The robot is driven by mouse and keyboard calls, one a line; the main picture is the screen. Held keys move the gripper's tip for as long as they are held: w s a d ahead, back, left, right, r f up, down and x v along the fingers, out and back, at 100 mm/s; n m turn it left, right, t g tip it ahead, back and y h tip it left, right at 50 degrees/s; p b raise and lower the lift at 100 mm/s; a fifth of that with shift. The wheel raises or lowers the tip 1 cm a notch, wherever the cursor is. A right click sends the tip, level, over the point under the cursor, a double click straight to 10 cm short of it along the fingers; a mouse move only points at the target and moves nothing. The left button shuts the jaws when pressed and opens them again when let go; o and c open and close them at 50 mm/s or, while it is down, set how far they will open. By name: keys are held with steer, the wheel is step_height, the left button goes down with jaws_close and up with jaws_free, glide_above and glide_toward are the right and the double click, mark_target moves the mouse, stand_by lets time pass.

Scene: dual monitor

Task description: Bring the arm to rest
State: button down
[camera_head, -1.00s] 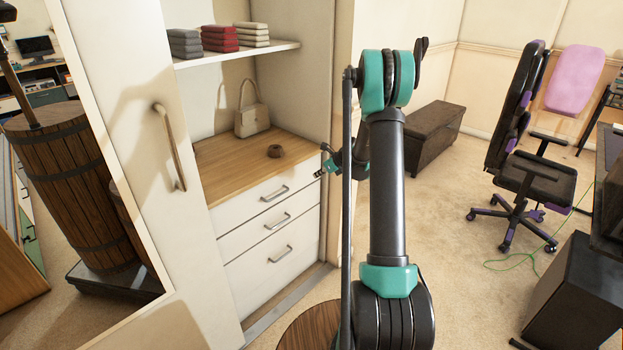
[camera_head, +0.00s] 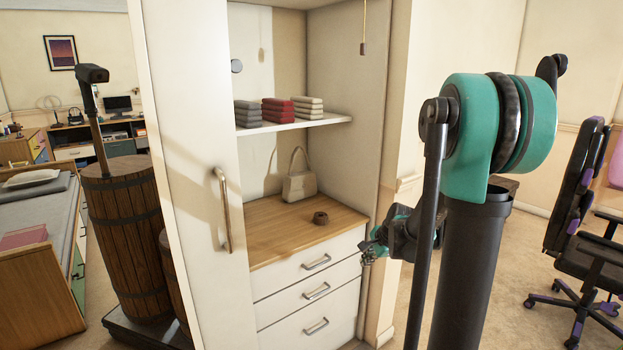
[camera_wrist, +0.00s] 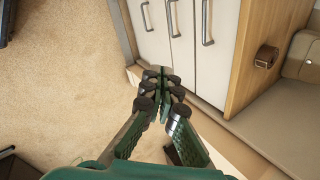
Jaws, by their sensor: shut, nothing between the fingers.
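My arm stands in the right half of the head view, with its green elbow raised high and close to the camera. My gripper (camera_head: 368,253) is partly seen beyond the arm, beside the right end of the cabinet's drawers. In the wrist view, the fingertips of my gripper (camera_wrist: 162,82) meet with nothing between them. Whether any finger touches the cabinet cannot be told.
An open cabinet has a wooden top (camera_head: 270,225) holding a brown ring-shaped object (camera_head: 320,218) and a beige handbag (camera_head: 299,180). Folded cloths (camera_head: 276,111) lie on the shelf above. A cabinet door (camera_head: 190,150) stands left, a wooden barrel (camera_head: 122,225) beyond. An office chair (camera_head: 580,230) stands right.

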steer(key=s+d+f+n+g+h, duration=0.1)
steer(key=s+f+n+h, duration=0.2)
steer(key=s+n, duration=1.2)
steer(key=s, duration=0.9)
steer(key=shift+s, duration=0.2)
